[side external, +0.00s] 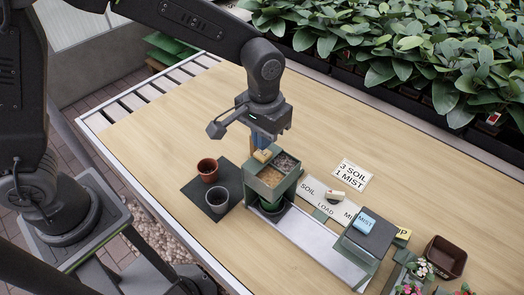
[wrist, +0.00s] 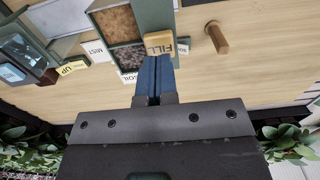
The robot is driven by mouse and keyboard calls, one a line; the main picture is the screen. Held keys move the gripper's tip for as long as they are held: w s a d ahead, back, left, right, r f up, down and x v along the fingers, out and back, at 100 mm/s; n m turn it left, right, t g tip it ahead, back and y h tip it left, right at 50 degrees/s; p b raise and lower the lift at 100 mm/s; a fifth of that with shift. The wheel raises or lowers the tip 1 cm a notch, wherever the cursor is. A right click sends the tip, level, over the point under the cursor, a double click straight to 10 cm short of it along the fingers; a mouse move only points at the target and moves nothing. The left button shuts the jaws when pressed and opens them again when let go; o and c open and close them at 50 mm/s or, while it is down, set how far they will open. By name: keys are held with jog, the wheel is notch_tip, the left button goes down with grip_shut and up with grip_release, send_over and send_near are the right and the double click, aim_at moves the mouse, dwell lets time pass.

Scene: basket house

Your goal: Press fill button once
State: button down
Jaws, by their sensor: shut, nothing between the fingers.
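The yellow FILL button (side external: 262,156) sits on the top edge of the green dispenser (side external: 265,183). In the wrist view the button (wrist: 159,42) shows its FILL lettering. My gripper (side external: 262,145) points down over the button, with its blue fingers together and nothing between them. In the wrist view the fingertips (wrist: 154,58) overlap the button's near edge. I cannot tell whether they touch it. The dispenser has two open bins, one brown and one grey speckled. A green pot (side external: 272,207) stands beneath it, partly hidden.
A terracotta pot (side external: 208,170) and dark pot (side external: 217,199) stand on a dark mat. To the right are a label plate with a pale handle (side external: 335,196), a blue MIST button (side external: 363,221) and a brown basket (side external: 445,257). A wooden peg (wrist: 217,38) stands near the dispenser.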

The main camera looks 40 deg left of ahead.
jog(key=shift+f, duration=0.15)
jog(key=shift+f, duration=1.35)
jog(key=shift+r, duration=1.5)
notch_tip(320, 180, up, 6)
dwell(0.5)
jog(key=s+a+r+t, duration=0.2)
jog(key=s+a+r, duration=0.1)
jog(key=s+a, duration=0.5)
jog(key=s+a+r+t, duration=0.3)
jog(key=s+a+r, duration=0.1)
jog(key=s+a, duration=0.3)
jog(key=shift+s+a+t, duration=0.3)
jog(key=shift+s+a, duration=0.05)
jog(key=shift+s, duration=0.2)
